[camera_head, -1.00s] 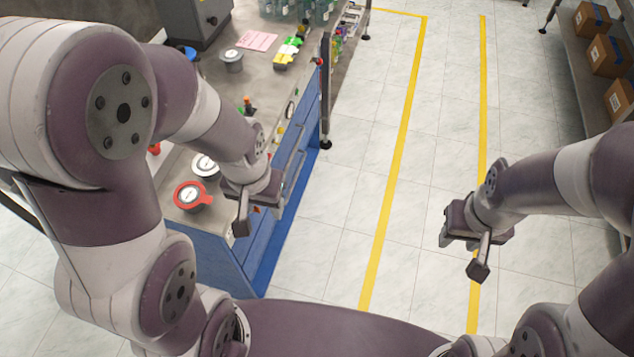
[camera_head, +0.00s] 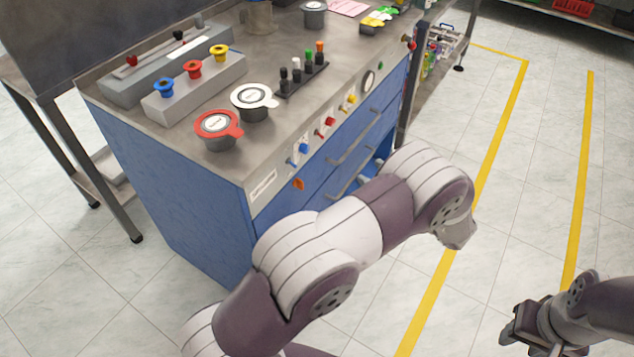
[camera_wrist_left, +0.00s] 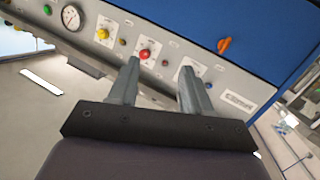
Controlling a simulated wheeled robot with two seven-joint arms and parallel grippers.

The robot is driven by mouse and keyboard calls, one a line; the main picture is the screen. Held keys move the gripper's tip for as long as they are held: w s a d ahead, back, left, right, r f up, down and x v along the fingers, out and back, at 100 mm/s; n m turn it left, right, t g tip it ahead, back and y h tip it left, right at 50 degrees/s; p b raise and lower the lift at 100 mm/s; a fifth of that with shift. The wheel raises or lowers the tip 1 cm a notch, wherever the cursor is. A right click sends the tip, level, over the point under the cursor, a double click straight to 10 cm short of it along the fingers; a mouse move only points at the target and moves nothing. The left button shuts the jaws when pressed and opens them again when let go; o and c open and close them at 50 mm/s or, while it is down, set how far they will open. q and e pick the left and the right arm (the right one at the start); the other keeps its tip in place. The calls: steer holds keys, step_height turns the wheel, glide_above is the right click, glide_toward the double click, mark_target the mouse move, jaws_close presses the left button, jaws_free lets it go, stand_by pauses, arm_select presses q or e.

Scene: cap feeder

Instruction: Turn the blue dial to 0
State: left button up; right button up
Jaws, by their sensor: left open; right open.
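The blue dial (camera_head: 299,155) is on the cabinet's sloped front panel, nearest the near corner, with a white scale plate. Its scale reading is too small to tell. In the left wrist view it is largely hidden behind the right-hand finger. My left gripper (camera_wrist_left: 158,70) is open and empty, its fingers pointing toward the panel around the red dial (camera_wrist_left: 146,54) and the blue dial's plate. In the head view my left arm hides most of this gripper. My right gripper (camera_head: 522,328) is open at the lower right, over the floor, away from the cabinet.
A yellow dial (camera_head: 349,102) and a gauge (camera_head: 368,82) sit farther along the panel. An orange switch (camera_head: 298,184) is below the blue dial, near drawer handles (camera_head: 350,151). Red-rimmed (camera_head: 218,127) and white-rimmed (camera_head: 254,99) pots stand on top. Floor to the right is clear.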

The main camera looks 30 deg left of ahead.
mark_target(307, 151)
arm_select(q)
steer(key=s+a+r+n+g+y, duration=0.2)
steer(key=s+r+n+g+y, duration=0.1)
steer(key=s+g, duration=0.15)
steer(key=a, duration=0.4)
steer(key=w+a, duration=0.1)
steer(key=a, duration=0.2)
steer(key=a+b, duration=0.1)
steer(key=a, duration=0.3)
steer(key=shift+w+a, duration=0.2)
steer(key=shift+a, duration=0.15)
jaws_close()
